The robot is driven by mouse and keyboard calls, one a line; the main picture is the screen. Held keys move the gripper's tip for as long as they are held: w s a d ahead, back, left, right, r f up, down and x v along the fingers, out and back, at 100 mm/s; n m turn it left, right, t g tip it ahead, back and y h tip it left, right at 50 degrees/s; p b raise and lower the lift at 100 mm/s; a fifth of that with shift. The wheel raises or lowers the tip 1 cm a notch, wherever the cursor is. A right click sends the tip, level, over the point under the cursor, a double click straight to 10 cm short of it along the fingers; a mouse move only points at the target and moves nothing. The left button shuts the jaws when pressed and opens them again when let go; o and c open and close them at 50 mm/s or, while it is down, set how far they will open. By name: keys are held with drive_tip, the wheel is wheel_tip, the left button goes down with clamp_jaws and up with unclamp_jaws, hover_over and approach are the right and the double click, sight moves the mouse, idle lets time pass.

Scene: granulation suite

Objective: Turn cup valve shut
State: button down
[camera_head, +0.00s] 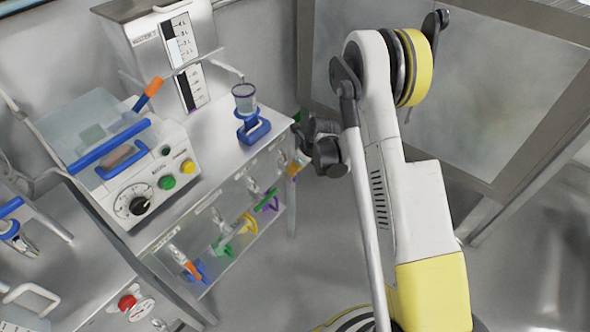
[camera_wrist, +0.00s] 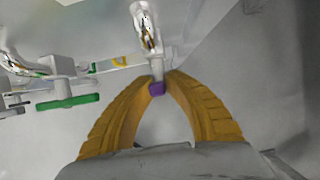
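A thin pipe with an orange-and-blue lever (camera_head: 148,94) runs above the bench towards the cup. My gripper (camera_head: 294,169) is beside the bench's right end, below the cup's level. In the wrist view its yellow fingers (camera_wrist: 158,80) close around a small purple piece (camera_wrist: 157,88) at the bottom of a pale tube (camera_wrist: 148,35). The fingers appear to touch it on both sides. I cannot tell which part belongs to a cup valve.
Coloured handles hang along the bench front, including green (camera_head: 222,247), yellow (camera_head: 246,224) and purple (camera_head: 267,201) ones. A green handle (camera_wrist: 68,102) is left of my fingers in the wrist view. A control box (camera_head: 150,180) sits on the bench.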

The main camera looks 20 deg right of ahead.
idle(0.5)
drive_tip(key=g+y, duration=0.1)
drive_tip(key=y, duration=0.1)
drive_tip(key=m+g+y, duration=0.1)
drive_tip(key=shift+w+d+f+g+y, duration=0.1)
drive_tip(key=shift+w+d+g+y, duration=0.05)
drive_tip(key=shift+d+g+y, duration=0.15)
drive_tip(key=g+y, duration=0.1)
drive_tip(key=y, duration=0.1)
drive_tip(key=m+g+y, duration=0.1)
drive_tip(key=y, duration=0.1)
drive_tip(key=shift+w+f+g, duration=0.1)
drive_tip(key=shift+f+g, duration=0.05)
drive_tip(key=shift+g, duration=0.25)
drive_tip(key=shift+y, duration=0.3)
drive_tip(key=c, duration=1.4)
unclamp_jaws()
drive_tip(key=shift+o, duration=0.2)
drive_tip(key=s+v, duration=0.1)
drive_tip(key=v, duration=0.6)
drive_tip(key=shift+w+d, duration=0.25)
drive_tip(key=shift+w, duration=0.3)
